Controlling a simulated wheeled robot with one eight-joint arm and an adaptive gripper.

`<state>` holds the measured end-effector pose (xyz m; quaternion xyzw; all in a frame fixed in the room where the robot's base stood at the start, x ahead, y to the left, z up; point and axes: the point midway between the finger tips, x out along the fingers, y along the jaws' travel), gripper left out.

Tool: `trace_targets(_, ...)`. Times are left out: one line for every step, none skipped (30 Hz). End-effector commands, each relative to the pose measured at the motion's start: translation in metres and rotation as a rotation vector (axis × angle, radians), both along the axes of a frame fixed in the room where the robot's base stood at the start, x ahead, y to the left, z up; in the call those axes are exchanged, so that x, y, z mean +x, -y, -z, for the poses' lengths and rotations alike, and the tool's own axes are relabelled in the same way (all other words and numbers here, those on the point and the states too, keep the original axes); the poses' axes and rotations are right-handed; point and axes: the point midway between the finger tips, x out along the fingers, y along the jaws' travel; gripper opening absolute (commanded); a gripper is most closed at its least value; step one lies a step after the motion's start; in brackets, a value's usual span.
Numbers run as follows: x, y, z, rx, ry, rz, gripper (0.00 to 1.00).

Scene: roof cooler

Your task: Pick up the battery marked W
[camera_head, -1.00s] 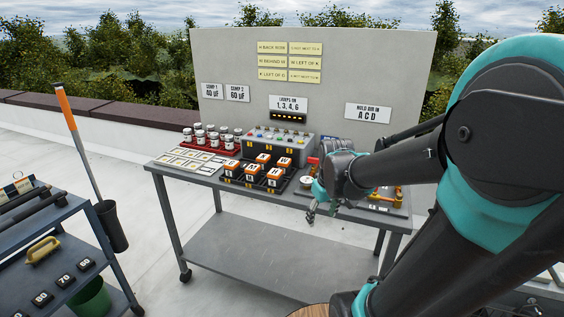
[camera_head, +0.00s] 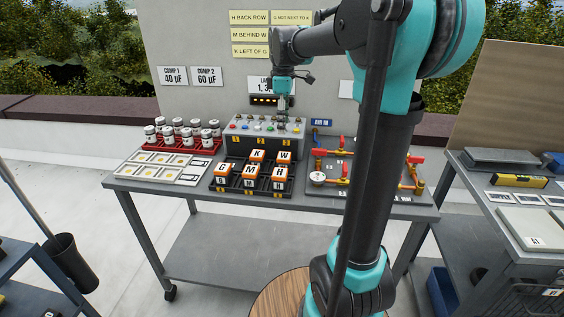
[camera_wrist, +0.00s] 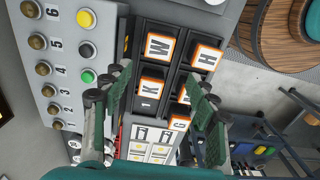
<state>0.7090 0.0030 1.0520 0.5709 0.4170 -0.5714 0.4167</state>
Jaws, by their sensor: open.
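The battery marked W (camera_head: 284,156) is an orange and white block in the right back slot of the black rack (camera_head: 211,189). In the wrist view, battery W (camera_wrist: 159,46) sits beyond the fingertips, above battery K (camera_wrist: 151,86). My gripper (camera_head: 283,117) hangs over the control box behind the rack, apart from the batteries. In the wrist view, my gripper (camera_wrist: 160,84) is open and empty, with its green-padded fingers either side of K's column. Batteries G (camera_head: 221,171), M (camera_head: 250,172) and H (camera_head: 277,175) stand in the front row.
The grey control box (camera_head: 240,141) with coloured buttons stands directly behind the rack. A red tray (camera_head: 178,150) of jars and a card panel (camera_head: 165,167) lie to the left. A board with red-handled valves (camera_head: 333,152) is to the right. The signboard rises behind.

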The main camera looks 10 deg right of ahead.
Motion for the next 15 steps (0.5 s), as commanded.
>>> trace_targets(0.0, 0.0, 0.011, 0.0, 0.0, 0.0, 0.59)
trace_targets(0.0, 0.0, 0.017, 0.0, 0.0, 0.001, 0.59)
trace_targets(0.0, 0.0, 0.025, 0.0, 0.0, 0.001, 0.59)
trace_targets(0.0, 0.0, 0.031, 0.0, 0.0, 0.001, 0.59)
trace_targets(0.0, 0.0, 0.037, 0.0, 0.001, 0.001, 0.59)
trace_targets(0.0, 0.0, 0.045, 0.0, 0.001, 0.001, 0.59)
trace_targets(0.0, 0.0, 0.051, 0.0, 0.001, 0.002, 0.59)
trace_targets(0.0, 0.0, 0.057, 0.0, 0.001, 0.002, 0.59)
trace_targets(0.0, 0.0, 0.064, 0.0, 0.001, 0.002, 0.59)
trace_targets(0.0, 0.0, 0.07, 0.0, 0.001, 0.002, 0.59)
trace_targets(0.0, 0.0, 0.074, 0.0, 0.001, 0.002, 0.59)
trace_targets(0.0, 0.0, 0.08, 0.0, 0.001, 0.002, 0.59)
trace_targets(0.0, 0.0, 0.084, 0.0, 0.001, 0.002, 0.59)
trace_targets(0.0, 0.0, 0.087, 0.0, 0.001, 0.002, 0.59)
trace_targets(0.0, 0.0, 0.091, 0.0, 0.001, 0.002, 0.59)
